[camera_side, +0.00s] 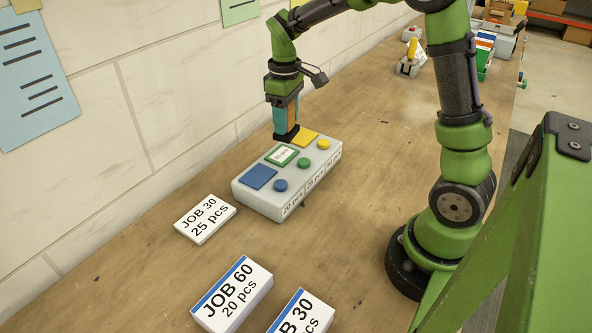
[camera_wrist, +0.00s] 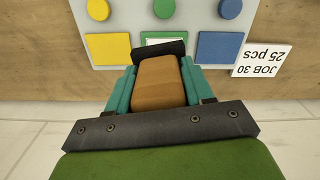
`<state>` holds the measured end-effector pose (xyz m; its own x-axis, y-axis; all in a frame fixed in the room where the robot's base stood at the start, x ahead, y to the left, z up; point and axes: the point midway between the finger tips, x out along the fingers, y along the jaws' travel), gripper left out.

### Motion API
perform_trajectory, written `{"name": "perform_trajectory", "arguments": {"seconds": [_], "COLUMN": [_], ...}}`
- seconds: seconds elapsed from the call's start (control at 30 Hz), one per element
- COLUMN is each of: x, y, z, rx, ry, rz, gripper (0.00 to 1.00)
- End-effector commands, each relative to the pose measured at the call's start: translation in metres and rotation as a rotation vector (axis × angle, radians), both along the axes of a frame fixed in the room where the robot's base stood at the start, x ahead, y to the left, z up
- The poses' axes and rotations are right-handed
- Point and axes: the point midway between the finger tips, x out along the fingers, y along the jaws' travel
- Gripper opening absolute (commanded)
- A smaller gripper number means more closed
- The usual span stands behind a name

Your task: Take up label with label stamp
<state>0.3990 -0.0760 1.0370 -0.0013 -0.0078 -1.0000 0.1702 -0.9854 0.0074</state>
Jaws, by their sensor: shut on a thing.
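My gripper (camera_side: 286,122) has teal fingers and is shut on the label stamp, a block with an orange-brown handle (camera_wrist: 158,82) and a black foot (camera_side: 287,135). The stamp is upright at the wall-side edge of a light grey dispenser box (camera_side: 262,205). A white label with a green border (camera_side: 281,155) lies on the box between a blue pad (camera_side: 258,177) and a yellow pad (camera_side: 305,138). In the wrist view the black foot (camera_wrist: 160,49) hides much of the label. I cannot tell whether the foot touches the box.
Blue (camera_side: 280,186), green (camera_side: 304,163) and yellow (camera_side: 323,144) buttons line the box's near side. A JOB 30 card (camera_side: 205,219) lies to its left. The wall is close behind.

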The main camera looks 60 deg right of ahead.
Motion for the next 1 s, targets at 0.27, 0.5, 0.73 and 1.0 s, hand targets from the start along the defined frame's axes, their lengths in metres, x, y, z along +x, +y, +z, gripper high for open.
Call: {"name": "perform_trajectory", "arguments": {"seconds": [0.27,0.5,0.73,1.0], "x": [0.011,0.01,0.011,0.011], "y": [0.007,0.006,0.006,0.006], "z": [0.01,-0.011,-0.033,-0.046], "rx": [0.008,0.008,0.008,0.008], "ry": [-0.002,0.001,-0.001,-0.002], "rz": [-0.168,-0.172,-0.171,-0.171], "gripper": [0.27,0.27,0.27,0.27]}}
